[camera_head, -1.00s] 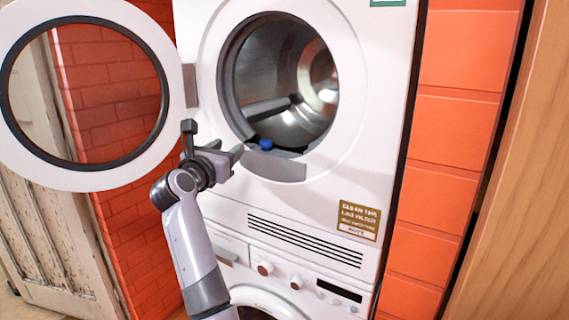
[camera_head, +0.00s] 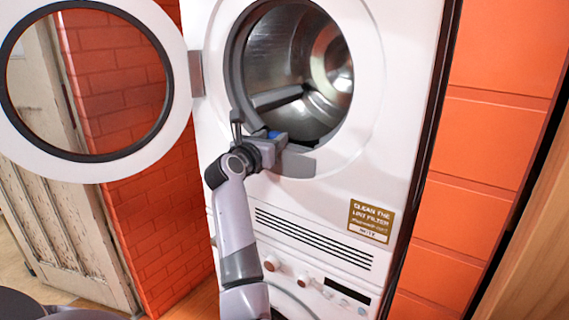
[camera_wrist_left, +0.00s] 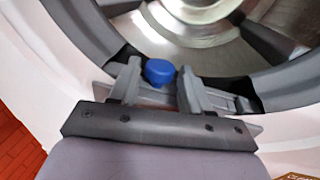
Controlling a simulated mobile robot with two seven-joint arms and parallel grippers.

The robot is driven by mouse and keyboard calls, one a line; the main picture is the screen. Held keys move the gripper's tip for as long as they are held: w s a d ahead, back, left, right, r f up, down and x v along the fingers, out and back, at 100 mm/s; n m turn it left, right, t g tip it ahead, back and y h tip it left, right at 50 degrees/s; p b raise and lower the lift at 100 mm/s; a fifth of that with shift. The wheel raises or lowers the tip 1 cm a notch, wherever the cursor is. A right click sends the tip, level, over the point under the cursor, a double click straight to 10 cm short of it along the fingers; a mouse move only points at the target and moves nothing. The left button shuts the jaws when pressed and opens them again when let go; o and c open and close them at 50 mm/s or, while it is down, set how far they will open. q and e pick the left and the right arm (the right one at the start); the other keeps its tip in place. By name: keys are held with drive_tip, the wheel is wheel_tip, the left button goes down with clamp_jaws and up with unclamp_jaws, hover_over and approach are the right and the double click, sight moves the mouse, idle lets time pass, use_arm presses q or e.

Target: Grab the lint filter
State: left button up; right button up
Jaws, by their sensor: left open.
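The lint filter is a grey piece set in the lower lip of the dryer opening, with a blue knob (camera_head: 274,134) on top. The knob also shows in the left wrist view (camera_wrist_left: 159,71), between the fingers of my left gripper (camera_wrist_left: 154,88). My left gripper (camera_head: 279,141) is open at the lower rim of the opening, its fingers on either side of the knob with gaps visible. It hides part of the filter in the head view. My right gripper is not in view.
The dryer (camera_head: 400,120) is white, with an empty-looking metal drum (camera_head: 275,55). Its round door (camera_head: 178,100) stands open on the left. A second machine's control panel (camera_head: 322,287) is below. Brick walls flank the dryer, and a wooden panel (camera_head: 535,230) is at the right.

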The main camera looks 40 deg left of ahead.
use_arm(q)
drive_tip(key=shift+x, duration=1.15)
clamp_jaws()
drive_tip(key=shift+r, duration=0.15)
wheel_tip(320, 180, up, 20)
